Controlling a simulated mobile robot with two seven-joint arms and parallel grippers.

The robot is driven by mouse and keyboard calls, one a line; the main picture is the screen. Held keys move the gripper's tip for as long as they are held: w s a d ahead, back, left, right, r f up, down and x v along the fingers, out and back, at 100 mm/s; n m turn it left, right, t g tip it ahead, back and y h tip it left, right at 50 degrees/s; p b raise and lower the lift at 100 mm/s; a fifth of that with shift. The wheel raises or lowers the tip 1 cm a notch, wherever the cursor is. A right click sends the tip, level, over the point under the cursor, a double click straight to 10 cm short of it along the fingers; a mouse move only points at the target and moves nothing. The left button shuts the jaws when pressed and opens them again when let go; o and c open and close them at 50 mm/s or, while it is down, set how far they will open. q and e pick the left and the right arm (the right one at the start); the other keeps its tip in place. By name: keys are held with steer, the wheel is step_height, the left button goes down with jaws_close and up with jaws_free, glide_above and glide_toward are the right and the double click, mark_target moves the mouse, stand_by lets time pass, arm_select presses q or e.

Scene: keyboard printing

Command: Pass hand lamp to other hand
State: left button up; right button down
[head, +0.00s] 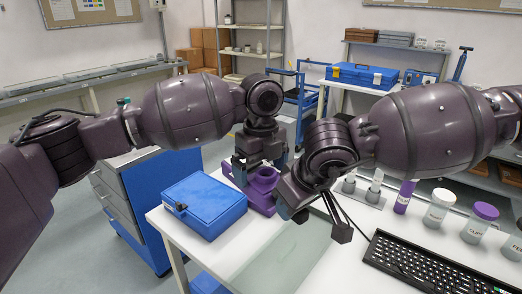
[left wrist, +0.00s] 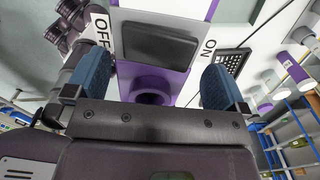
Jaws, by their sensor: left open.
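A blue case (head: 204,203) sits left of the lamp. A black keyboard (head: 437,266) lies at the table's front right. Lidded jars (head: 438,208) and a purple bottle (head: 404,197) stand behind it. A greenish mat (head: 285,252) in front is bare.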

mark_target(262, 172)
arm_select(q)
steer(key=shift+f, duration=1.6)
steer(key=shift+c, duration=0.3)
steer(key=shift+d, duration=0.1)
steer(key=c, duration=1)
arm_select(e)
steer(key=shift+a, duration=0.1)
steer(key=c, duration=0.8)
jaws_free()
steer(key=shift+o, duration=0.2)
steer(key=shift+r, duration=0.1)
steer(key=v, duration=1.2)
steer(key=shift+s, duration=0.1)
